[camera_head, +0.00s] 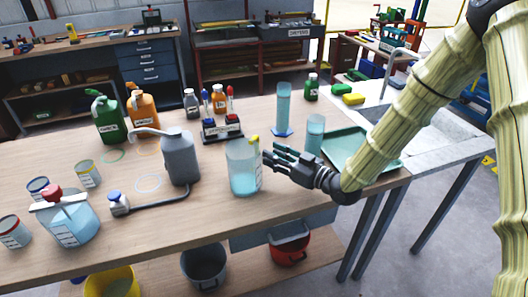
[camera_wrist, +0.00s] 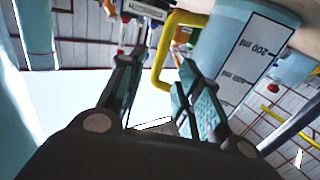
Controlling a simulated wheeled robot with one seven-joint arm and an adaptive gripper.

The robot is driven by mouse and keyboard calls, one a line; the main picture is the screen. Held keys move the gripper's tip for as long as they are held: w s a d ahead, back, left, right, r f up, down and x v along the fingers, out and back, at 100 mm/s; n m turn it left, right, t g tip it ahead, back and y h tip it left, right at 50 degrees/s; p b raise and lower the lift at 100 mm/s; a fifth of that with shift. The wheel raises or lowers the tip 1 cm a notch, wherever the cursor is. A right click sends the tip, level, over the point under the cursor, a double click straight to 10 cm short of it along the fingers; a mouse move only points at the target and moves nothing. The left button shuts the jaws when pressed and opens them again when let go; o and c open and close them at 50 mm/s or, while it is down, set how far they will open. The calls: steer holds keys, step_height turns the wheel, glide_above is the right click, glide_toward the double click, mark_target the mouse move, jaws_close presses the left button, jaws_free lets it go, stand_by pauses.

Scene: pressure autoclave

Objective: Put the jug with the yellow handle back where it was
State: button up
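The clear jug with the yellow handle (camera_head: 242,168) holds pale blue liquid and stands upright on the wooden bench (camera_head: 215,228). In the wrist view the jug (camera_wrist: 232,45) shows a white millilitre scale, and its yellow handle (camera_wrist: 163,50) reaches between my finger tips. My gripper (camera_head: 272,160) is just right of the jug at handle height. In the wrist view the fingers of my gripper (camera_wrist: 158,65) are apart, with a gap on both sides of the handle. A pale ring outline (camera_head: 149,183) lies bare on the bench left of the jug.
A bottle rack (camera_head: 221,131) is behind. A blue cylinder (camera_head: 283,108), beaker (camera_head: 314,135) and green tray (camera_head: 350,150) stand near my gripper.

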steer(key=shift+b+v, duration=0.3)
steer(key=shift+v, duration=2.4)
